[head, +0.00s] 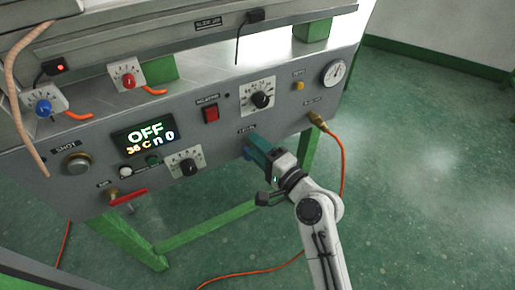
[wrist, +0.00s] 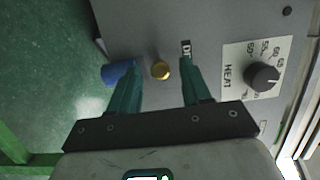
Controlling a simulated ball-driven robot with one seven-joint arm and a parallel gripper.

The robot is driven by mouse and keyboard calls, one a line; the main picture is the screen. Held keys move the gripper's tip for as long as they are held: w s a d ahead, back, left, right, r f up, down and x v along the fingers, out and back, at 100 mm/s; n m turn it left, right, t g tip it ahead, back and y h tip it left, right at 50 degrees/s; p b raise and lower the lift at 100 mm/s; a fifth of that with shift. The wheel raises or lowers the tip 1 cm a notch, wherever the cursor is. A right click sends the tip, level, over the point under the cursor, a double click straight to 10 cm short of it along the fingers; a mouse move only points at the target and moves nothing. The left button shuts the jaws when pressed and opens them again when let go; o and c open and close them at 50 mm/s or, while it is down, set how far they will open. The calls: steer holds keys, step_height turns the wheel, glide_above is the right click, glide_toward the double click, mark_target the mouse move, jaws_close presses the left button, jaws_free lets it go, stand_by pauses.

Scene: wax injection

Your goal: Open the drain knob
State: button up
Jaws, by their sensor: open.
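A small round brass knob (wrist: 160,70) on the grey panel shows between my fingers in the wrist view, beside a partly covered label (wrist: 186,48) that begins with "D". A blue part (wrist: 117,73) sits left of the knob, partly behind my left finger. My gripper (wrist: 161,66) is open, with one green finger on each side of the knob; I cannot tell whether either touches it. In the head view my gripper (head: 252,144) is at the panel's lower edge and hides the knob. A bit of the blue part (head: 250,154) shows below it.
The heat dial (wrist: 262,75) is right of my gripper in the wrist view. In the head view, a red-handled valve (head: 128,196) is at lower left and a brass fitting with an orange hose (head: 318,121) at right. Green legs (head: 135,240) stand below; the floor at right is clear.

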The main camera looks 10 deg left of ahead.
steer(key=shift+c, duration=0.2)
jaws_close()
steer(key=shift+n, duration=0.4)
steer(key=n+h+p, duration=0.1)
steer(key=n, duration=0.4)
steer(key=n+h+p, duration=0.2)
steer(key=n, duration=0.2)
steer(key=n+h+p, duration=0.1)
steer(key=n, duration=0.4)
steer(key=shift+s+a+r+n+p, duration=0.2)
steer(key=shift+r+n+p, duration=0.05)
steer(key=shift+n+p, duration=0.1)
stand_by(0.6)
